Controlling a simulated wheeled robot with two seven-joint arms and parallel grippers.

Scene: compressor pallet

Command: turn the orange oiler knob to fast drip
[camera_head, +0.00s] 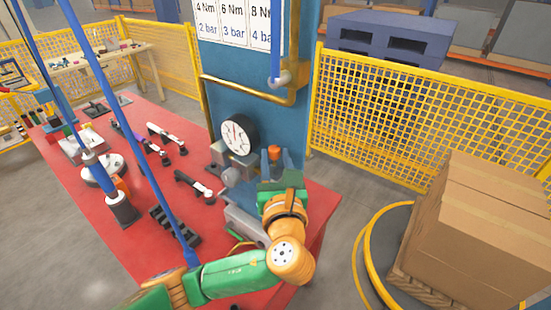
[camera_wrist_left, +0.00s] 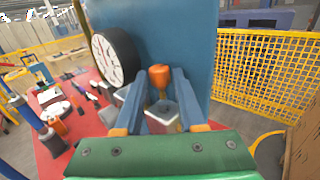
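The orange oiler knob (camera_head: 274,150) stands on the compressor unit at the near end of the red table, right of the round white gauge (camera_head: 239,135). In the left wrist view the knob (camera_wrist_left: 159,74) is between and slightly beyond the two blue fingers, with a clear bowl-like part below it. My left gripper (camera_head: 273,158) is open, its fingertips close to the knob; the left wrist view shows a gap between each finger (camera_wrist_left: 157,98) and the knob. I cannot tell the knob's drip setting. My right gripper is not in view.
The red table (camera_head: 150,215) carries several tools and a black rack (camera_head: 175,232). A blue panel (camera_head: 255,85) with a brass pipe (camera_head: 245,90) stands behind the unit. Yellow mesh fencing (camera_head: 400,115) and stacked cardboard boxes (camera_head: 490,215) are at the right.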

